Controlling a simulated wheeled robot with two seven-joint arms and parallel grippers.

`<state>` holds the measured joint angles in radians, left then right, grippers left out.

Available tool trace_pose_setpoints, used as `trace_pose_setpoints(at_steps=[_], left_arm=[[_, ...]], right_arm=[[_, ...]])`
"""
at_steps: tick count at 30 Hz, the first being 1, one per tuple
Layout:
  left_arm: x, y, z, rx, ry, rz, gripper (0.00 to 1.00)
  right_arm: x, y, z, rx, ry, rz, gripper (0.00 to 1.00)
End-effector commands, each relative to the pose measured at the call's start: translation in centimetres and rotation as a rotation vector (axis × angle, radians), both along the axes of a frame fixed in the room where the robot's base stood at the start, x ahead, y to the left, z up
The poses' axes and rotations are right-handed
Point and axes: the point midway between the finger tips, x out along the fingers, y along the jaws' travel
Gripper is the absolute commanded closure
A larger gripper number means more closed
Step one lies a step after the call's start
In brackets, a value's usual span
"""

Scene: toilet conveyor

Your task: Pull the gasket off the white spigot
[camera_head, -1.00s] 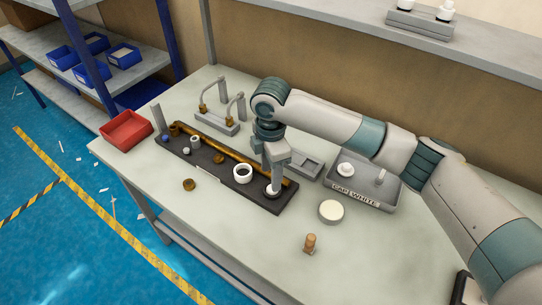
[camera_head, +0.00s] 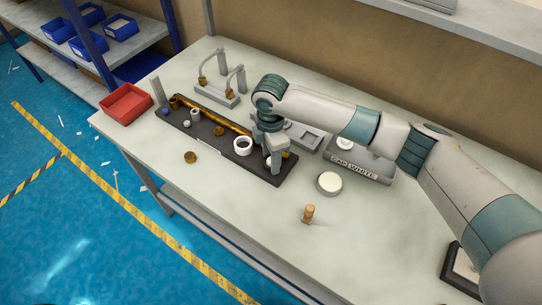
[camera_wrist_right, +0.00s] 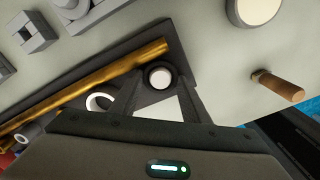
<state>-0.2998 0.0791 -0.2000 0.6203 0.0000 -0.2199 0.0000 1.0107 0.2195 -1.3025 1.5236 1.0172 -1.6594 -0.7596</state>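The white spigot stands upright near the right end of the dark tray (camera_head: 285,179); my gripper mostly hides it in the head view. In the right wrist view the spigot (camera_wrist_right: 160,77) is a round white top inside a dark ring, which looks like the gasket. My right gripper (camera_wrist_right: 162,85) points down, with a finger on each side of the spigot. It looks open, with narrow gaps; contact cannot be told. In the head view my right gripper (camera_head: 277,165) is low over the tray. My left gripper is not in view.
A brass pipe (camera_head: 210,115) lies along the tray beside a white ring (camera_head: 242,146). A grey bin labelled CAP WHITE (camera_head: 358,171) and a red bin (camera_head: 126,103) flank the tray.

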Motion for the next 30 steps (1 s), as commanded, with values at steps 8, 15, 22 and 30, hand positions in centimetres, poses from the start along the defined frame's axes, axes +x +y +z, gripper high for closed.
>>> trace_pose_setpoints(at_steps=[8,15,22,30], left_arm=[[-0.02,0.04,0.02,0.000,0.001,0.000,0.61],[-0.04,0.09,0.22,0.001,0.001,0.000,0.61],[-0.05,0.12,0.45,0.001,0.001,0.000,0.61],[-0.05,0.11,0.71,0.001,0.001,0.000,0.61]], right_arm=[[0.01,0.01,0.06,0.000,0.000,0.000,0.83],[0.01,0.02,0.24,0.000,0.000,0.000,0.83],[0.01,0.01,0.40,0.000,0.000,0.000,0.83],[0.01,0.01,0.58,0.000,0.000,0.000,0.83]])
